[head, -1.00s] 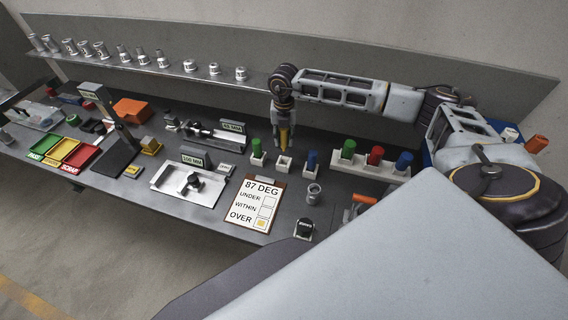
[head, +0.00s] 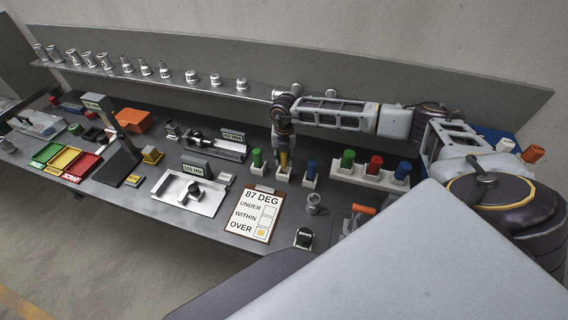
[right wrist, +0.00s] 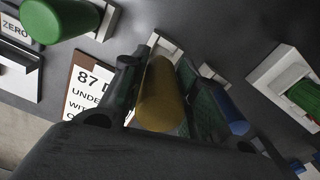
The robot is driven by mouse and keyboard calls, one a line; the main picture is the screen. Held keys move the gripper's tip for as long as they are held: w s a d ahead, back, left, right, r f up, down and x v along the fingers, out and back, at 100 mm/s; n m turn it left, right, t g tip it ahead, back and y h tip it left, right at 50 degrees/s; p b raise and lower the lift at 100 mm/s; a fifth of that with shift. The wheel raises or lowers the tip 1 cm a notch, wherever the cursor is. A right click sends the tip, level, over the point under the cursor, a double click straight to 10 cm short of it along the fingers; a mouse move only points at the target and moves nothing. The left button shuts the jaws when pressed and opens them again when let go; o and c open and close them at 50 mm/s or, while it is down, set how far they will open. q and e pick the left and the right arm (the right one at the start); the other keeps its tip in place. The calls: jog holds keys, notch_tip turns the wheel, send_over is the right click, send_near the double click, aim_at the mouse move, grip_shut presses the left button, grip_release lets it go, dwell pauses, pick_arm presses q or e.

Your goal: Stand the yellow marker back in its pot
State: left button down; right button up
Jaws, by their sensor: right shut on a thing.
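The yellow marker (head: 284,160) is upright between the fingers of my right gripper (head: 284,152), which is shut on it. It also fills the middle of the right wrist view (right wrist: 160,95), between the two fingers (right wrist: 162,92). The white pot (head: 283,174) stands under the marker, between the green and blue marker pots. In the right wrist view a white pot edge (right wrist: 163,42) shows beyond the marker. The marker's lower end is at the pot; I cannot tell how deep it sits. My left gripper is not in view.
A green marker (head: 257,159) and a blue marker (head: 310,168) stand in pots close on either side. A white block (head: 338,177) with green, red and blue pieces is to the right. The 87 DEG board (head: 246,226) lies in front.

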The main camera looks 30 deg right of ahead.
aim_at(284, 164)
notch_tip(284, 164, down, 3)
jog(key=shift+f+p, duration=0.2)
jog(key=shift+p, duration=0.25)
jog(key=shift+f, duration=0.15)
jog(key=shift+f, duration=0.2)
jog(key=o, duration=1)
notch_tip(284, 164, up, 13)
jog(key=b, duration=0.3)
jog(key=shift+f, duration=0.2)
jog(key=shift+r, duration=0.65)
jog(key=shift+f, duration=0.1)
